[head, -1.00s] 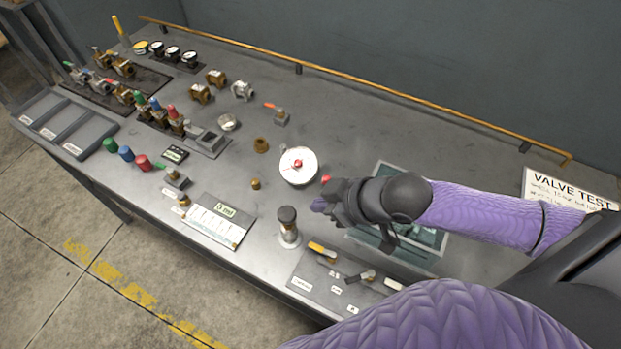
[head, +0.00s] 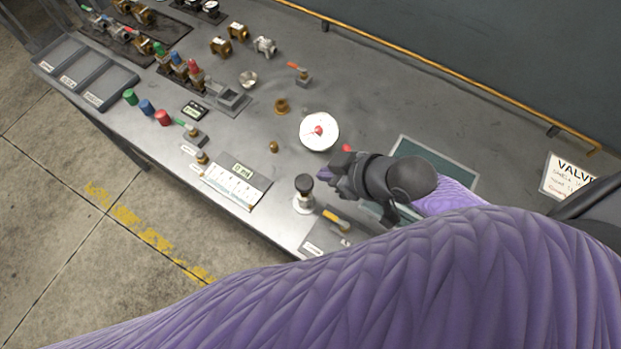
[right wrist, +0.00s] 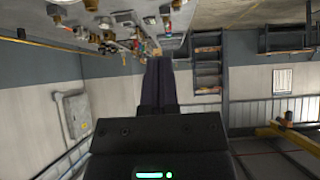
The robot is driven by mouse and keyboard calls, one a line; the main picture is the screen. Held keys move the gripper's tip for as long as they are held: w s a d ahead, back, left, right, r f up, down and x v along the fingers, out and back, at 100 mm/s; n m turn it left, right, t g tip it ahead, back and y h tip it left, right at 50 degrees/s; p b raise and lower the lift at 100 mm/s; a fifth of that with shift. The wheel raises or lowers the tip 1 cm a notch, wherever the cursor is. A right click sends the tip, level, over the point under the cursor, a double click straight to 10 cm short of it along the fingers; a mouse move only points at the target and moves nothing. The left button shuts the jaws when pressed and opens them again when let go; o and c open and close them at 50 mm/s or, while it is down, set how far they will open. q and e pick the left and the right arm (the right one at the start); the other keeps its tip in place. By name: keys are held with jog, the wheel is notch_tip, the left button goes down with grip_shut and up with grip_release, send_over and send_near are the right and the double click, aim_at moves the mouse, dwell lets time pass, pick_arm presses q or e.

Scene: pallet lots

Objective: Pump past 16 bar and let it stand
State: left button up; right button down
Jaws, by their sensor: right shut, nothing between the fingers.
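A pump (head: 304,194) with a black knob on a pale body stands upright near the bench's front edge. A round white gauge (head: 319,131) with a red centre sits behind it; I cannot read its value. My right gripper (head: 325,174) is just right of the pump's knob and below the gauge, seemingly apart from both. In the right wrist view its fingers (right wrist: 159,82) are together with nothing between them. A yellow-handled valve (head: 336,219) is on a grey plate to the right of the pump. My left gripper is not in view.
Red, blue and green caps (head: 147,107) line the front edge, near grey trays (head: 85,73). Brass fittings and valves stand at the back left. A teal-lined tray (head: 436,161) lies behind my right arm. A yellow rail (head: 420,61) runs along the back.

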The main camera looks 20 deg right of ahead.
jog(key=b, duration=0.1)
send_over(311, 189)
jog(key=f, duration=0.4)
jog(key=shift+w+a+f, duration=0.1)
jog(key=shift+w+f, duration=0.1)
notch_tip(311, 189, down, 2)
jog(key=shift+s+f+b, duration=0.1)
jog(key=shift+f+b, duration=0.1)
jog(key=shift+b, duration=0.3)
jog(key=shift+f, duration=0.45)
notch_tip(311, 189, down, 4)
jog(key=b, duration=0.2)
jog(key=shift+b, duration=0.4)
jog(key=shift+s+r, duration=0.1)
jog(key=shift+r, duration=0.05)
